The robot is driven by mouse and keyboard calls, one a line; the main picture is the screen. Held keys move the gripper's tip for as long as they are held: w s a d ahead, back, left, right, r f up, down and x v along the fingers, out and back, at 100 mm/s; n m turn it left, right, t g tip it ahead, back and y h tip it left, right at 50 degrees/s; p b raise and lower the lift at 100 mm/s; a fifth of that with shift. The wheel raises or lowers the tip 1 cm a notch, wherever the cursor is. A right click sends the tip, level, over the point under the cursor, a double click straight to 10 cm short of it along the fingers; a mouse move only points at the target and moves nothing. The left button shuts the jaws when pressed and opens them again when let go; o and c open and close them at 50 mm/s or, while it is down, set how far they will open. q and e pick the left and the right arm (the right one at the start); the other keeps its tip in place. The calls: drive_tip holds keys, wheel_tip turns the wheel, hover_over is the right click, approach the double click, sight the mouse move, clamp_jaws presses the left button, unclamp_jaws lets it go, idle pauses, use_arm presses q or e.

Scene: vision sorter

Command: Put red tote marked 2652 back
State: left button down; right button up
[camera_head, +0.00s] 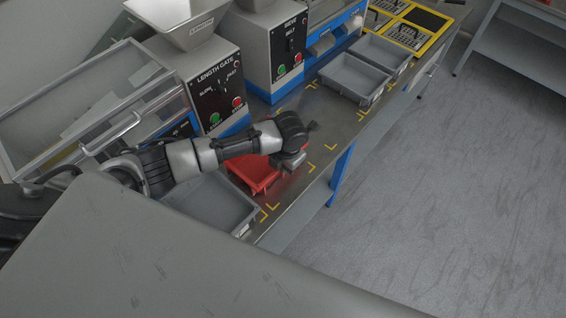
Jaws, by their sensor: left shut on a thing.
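The red tote (256,177) sits low over the metal bench top (320,124), between yellow corner marks. I cannot tell if it touches the bench. My left arm comes in from the left and crosses above it. My left gripper (291,164) is at the tote's right side and is shut on it; the fingertips are mostly hidden by the wrist. Part of the tote's far side is hidden by the arm. The marking on the tote cannot be read from here. My right gripper is not in view.
A grey tote (222,207) stands just left of the red one. Two more grey totes (353,78) (381,53) stand farther along the bench. The Length Gate machine (214,86) and the Sieve machine (283,50) line the back. Bare bench lies right of the gripper.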

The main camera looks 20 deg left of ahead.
use_arm(q)
drive_tip(key=shift+f, duration=0.15)
drive_tip(key=c, duration=1.1)
unclamp_jaws()
drive_tip(key=shift+f, duration=0.1)
drive_tip(key=shift+c, duration=0.2)
wheel_tip(320, 180, up, 12)
drive_tip(key=d, duration=0.1)
drive_tip(key=shift+s+d, duration=0.2)
